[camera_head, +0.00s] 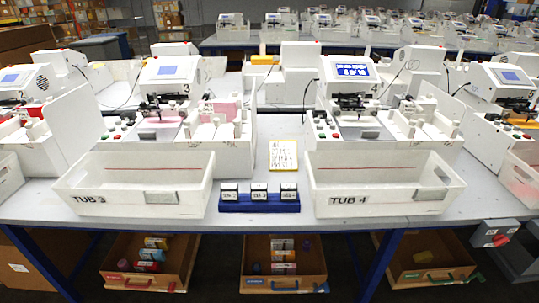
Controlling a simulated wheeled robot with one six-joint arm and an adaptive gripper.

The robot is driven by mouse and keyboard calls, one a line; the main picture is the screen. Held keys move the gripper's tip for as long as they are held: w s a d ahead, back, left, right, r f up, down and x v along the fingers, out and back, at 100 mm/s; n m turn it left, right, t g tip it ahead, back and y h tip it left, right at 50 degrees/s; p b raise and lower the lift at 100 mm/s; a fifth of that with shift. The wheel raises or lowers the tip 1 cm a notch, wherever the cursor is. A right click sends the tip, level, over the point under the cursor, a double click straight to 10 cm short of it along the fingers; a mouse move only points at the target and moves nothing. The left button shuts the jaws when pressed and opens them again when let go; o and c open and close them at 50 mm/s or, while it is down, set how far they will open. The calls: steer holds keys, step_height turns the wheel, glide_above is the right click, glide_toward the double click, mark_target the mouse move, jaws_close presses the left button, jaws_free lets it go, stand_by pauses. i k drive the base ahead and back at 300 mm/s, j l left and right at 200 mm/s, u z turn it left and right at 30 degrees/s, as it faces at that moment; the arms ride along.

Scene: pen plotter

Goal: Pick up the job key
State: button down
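A blue rack (259,207) stands at the front edge of the table, between two white tubs. It holds three small dark blocks with pale labelled tops: a left block (229,191), a middle block (259,190) and a right block (289,190). These may be job keys, but their labels are too small to read with certainty. My gripper is not in view.
TUB 3 (140,199) is left of the rack and TUB 4 (378,205) right of it, both close by. Plotter 3 (172,68) and plotter 4 (348,72) stand behind. A printed card (283,155) lies behind the rack. Open drawers (284,284) are below the table.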

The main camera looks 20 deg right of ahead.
mark_target(229, 192)
steer(key=i+j+z, duration=0.1)
steer(key=j+z, duration=0.4)
steer(key=i+j+z, duration=0.1)
steer(key=j+z, duration=0.2)
steer(key=z, duration=0.15)
